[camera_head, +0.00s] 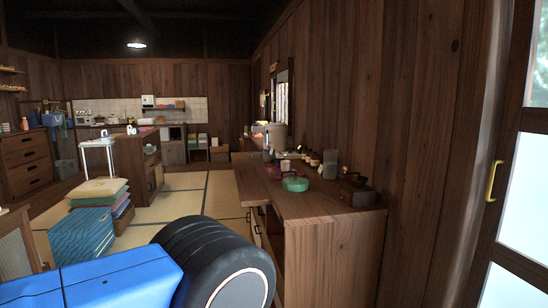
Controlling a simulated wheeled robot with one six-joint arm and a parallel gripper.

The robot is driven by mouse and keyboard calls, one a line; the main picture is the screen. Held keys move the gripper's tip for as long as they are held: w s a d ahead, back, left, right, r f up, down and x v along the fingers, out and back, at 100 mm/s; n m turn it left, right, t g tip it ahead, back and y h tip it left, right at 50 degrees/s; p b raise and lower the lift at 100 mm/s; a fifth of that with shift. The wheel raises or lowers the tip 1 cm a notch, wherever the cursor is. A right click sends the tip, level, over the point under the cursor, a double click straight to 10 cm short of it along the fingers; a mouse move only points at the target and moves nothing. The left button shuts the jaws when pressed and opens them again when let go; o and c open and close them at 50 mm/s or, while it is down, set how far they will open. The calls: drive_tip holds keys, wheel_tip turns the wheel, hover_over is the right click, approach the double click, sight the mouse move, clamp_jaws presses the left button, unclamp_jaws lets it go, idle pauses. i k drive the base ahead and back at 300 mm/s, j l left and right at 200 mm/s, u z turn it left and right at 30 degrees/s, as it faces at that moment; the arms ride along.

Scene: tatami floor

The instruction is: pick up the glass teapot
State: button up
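I cannot make out a glass teapot for certain in the head view. A long wooden counter (325,207) stands along the right wall, with small vessels on it. Nearest are a green lidded pot (295,184) and a dark box-like object with a handle (357,190). Farther back are a red item (273,172), a grey canister (330,164) and several small dark pots, too small to tell apart. My gripper does not show; a blue and black part of my own body fills the lower left.
Open tatami (220,192) lies between the island and the counter. A drawer chest (25,162) stands far left.

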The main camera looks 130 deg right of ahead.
sight(266, 158)
drive_tip(key=z, duration=4.55)
